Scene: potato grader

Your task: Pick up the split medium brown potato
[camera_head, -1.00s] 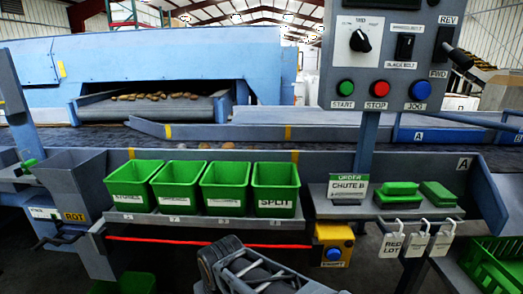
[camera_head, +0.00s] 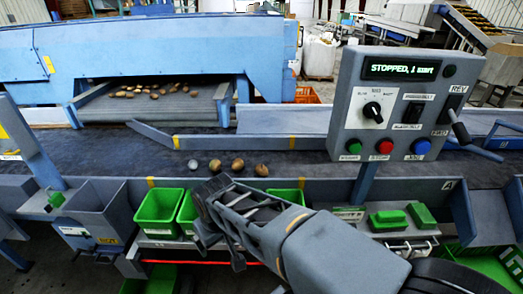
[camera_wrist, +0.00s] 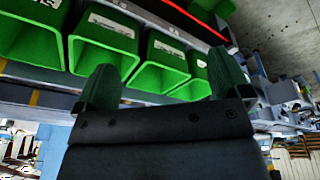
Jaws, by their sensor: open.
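Three brown, roundish items that look like potatoes lie on the dark belt in the head view: a left one (camera_head: 214,165), a middle one (camera_head: 238,166) and a right one (camera_head: 262,170). A greyer lump (camera_head: 193,165) lies to their left. I cannot tell at this size which is split. My gripper (camera_head: 212,200) is on the near side of these, above the green bins and apart from the potatoes. In the wrist view my gripper (camera_wrist: 163,82) has its fingers wide apart with nothing between them. No potato shows in that view.
Green bins (camera_head: 160,213) line the belt's near edge, partly hidden by my arm; they also show in the wrist view (camera_wrist: 103,47). A control panel (camera_head: 405,105) reading "STOPPED" stands right. More potatoes lie on the far feeder (camera_head: 200,100). The belt (camera_head: 110,150) is mostly clear.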

